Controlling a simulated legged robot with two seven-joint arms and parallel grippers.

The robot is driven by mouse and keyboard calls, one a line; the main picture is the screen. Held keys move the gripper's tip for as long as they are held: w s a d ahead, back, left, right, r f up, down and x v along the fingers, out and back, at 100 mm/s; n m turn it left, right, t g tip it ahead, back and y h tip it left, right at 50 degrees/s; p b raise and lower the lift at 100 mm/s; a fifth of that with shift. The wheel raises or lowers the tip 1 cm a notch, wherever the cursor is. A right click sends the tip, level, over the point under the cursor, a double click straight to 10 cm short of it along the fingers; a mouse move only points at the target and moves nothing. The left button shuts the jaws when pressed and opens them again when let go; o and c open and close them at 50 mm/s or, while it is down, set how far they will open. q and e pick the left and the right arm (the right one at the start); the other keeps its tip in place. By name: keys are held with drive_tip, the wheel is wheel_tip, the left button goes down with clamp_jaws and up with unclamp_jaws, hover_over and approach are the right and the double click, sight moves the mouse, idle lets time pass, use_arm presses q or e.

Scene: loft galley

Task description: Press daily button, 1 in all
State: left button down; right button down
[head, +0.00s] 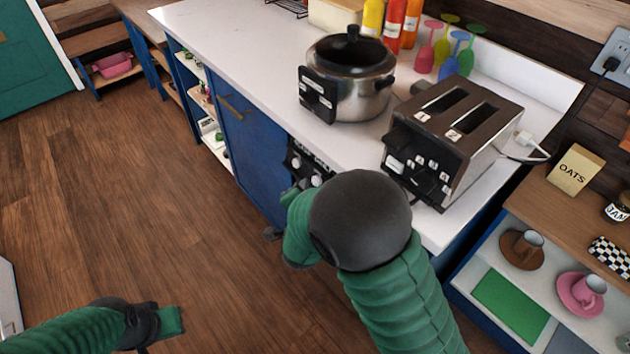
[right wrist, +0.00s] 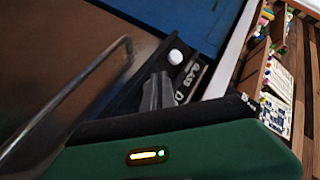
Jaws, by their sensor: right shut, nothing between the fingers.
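A dark control panel (head: 306,163) with white round buttons is set in the cabinet front under the counter edge, partly hidden by my right arm. In the right wrist view the panel shows one white button (right wrist: 174,57), a label reading "GLASS" (right wrist: 193,75) and the start of another label beginning with "D" (right wrist: 180,97). No label reading "daily" is fully legible. My right gripper (right wrist: 156,92) is shut and empty, its fingertips close in front of the panel beside the labels; contact cannot be told. My left gripper (head: 150,322) is low at the bottom left, over the floor.
A metal bar handle (right wrist: 95,75) crosses the left of the right wrist view. The white counter (head: 240,50) carries a pot (head: 352,85) and a toaster (head: 450,130) above the panel. A shelf unit (head: 490,240) stands at right. The wooden floor (head: 150,200) at left is clear.

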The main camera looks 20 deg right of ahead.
idle(0.5)
drive_tip(key=shift+w+d, duration=0.1)
drive_tip(key=shift+d, duration=0.25)
drive_tip(key=shift+w+d+f+b, duration=0.15)
drive_tip(key=shift+d+f+b, duration=0.05)
drive_tip(key=shift+d+b, duration=0.3)
idle(0.5)
drive_tip(key=shift+a, duration=0.15)
drive_tip(key=shift+s+a+r+p, duration=0.15)
drive_tip(key=shift+a+p, duration=0.1)
drive_tip(key=shift+a, duration=0.1)
drive_tip(key=shift+s+a+r+p, duration=0.15)
drive_tip(key=shift+a+p, duration=0.05)
drive_tip(key=shift+a, duration=0.15)
drive_tip(key=a+p, duration=0.1)
drive_tip(key=s+a+r, duration=0.1)
drive_tip(key=a, duration=0.1)
drive_tip(key=a+p, duration=0.1)
drive_tip(key=shift+s+a+r+p, duration=0.25)
drive_tip(key=shift+s+r+p, duration=0.05)
drive_tip(key=shift+r, duration=0.05)
